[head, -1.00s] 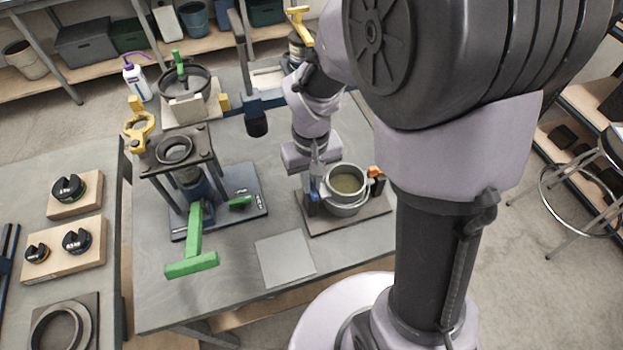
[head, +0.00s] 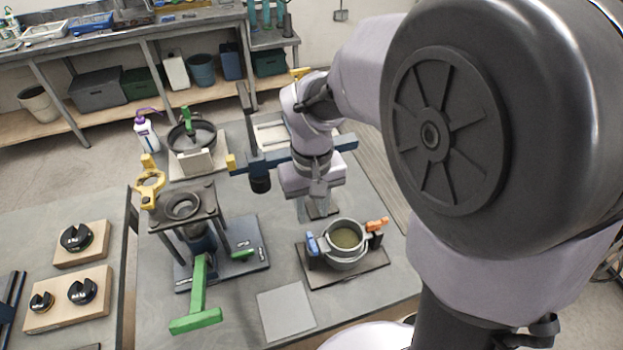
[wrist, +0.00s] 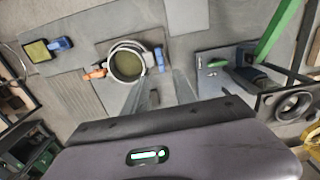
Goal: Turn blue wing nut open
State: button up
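The blue wing nut (head: 313,244) sits on the left side of a grey round pot (head: 345,262) with a tan-green top. An orange wing nut (head: 377,224) is on the pot's right side. In the wrist view the blue wing nut (wrist: 158,58) is right of the pot and the orange one (wrist: 95,73) is left. My gripper (head: 312,208) points down behind the pot in the head view, apart from the blue wing nut. In the wrist view its fingers (wrist: 161,80) are spread with nothing seen between them. The blue wing nut's exact angle is hard to tell.
A green-handled press stand (head: 197,290) stands left of the pot. A blue-armed column fixture (head: 260,182) is behind, close to my gripper. A flat grey plate (head: 286,310) lies in front. Black knobs on wooden blocks (head: 80,243) are far left.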

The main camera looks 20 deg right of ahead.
notch_tip(320, 180, up, 6)
jog(key=p, duration=0.1)
jog(key=shift+r, duration=0.15)
